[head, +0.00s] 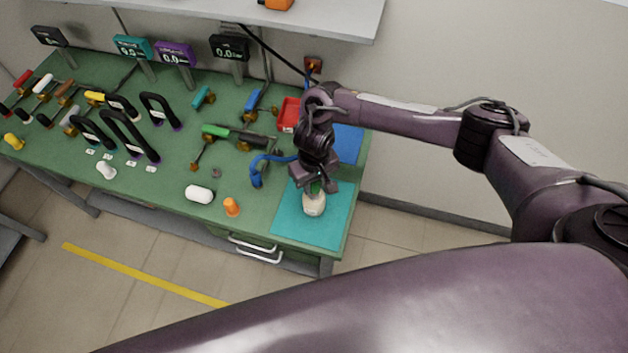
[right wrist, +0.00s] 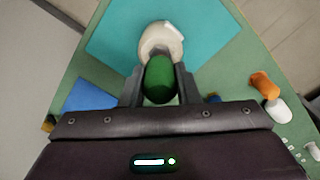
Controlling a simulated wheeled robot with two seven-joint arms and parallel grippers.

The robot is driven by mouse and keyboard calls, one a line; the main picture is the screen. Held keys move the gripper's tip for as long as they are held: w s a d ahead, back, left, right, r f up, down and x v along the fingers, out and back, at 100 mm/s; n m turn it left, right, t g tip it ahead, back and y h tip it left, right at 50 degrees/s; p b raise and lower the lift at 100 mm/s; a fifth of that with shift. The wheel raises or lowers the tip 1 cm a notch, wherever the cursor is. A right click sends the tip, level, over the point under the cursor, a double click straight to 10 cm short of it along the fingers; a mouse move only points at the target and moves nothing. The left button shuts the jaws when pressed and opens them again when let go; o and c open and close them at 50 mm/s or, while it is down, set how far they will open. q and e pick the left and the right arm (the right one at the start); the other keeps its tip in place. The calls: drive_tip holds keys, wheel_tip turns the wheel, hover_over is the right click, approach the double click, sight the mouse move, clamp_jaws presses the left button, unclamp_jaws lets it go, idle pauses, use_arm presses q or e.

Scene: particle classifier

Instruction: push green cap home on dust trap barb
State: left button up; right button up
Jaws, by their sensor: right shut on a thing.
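The dust trap (head: 313,205) is a cream-white rounded body on the teal mat (head: 291,228) at the right end of the green bench. It also shows in the right wrist view (right wrist: 160,38) just beyond my fingertips. My right gripper (head: 317,186) is above it, pointing down. In the right wrist view the gripper (right wrist: 159,82) is shut on the green cap (right wrist: 159,80), which sits between the two dark fingers. The cap's far end overlaps the dust trap in that view, and the barb is hidden. I cannot tell whether the cap touches the barb. My left gripper is not in view.
A blue hooked tool (head: 257,176), a red tray (head: 290,113) and a blue sheet (head: 348,143) lie close to my right gripper. A shelf (head: 230,12) overhangs the back.

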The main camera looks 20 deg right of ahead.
drive_tip(key=shift+f+b, duration=0.45)
drive_tip(key=shift+f, duration=0.75)
drive_tip(key=o, duration=1)
drive_tip(key=shift+o, duration=0.2)
drive_tip(key=shift+r, duration=0.1)
drive_tip(key=shift+r, duration=0.3)
wheel_tip(320, 180, up, 7)
drive_tip(key=shift+r+p, duration=0.1)
drive_tip(key=shift+p, duration=0.3)
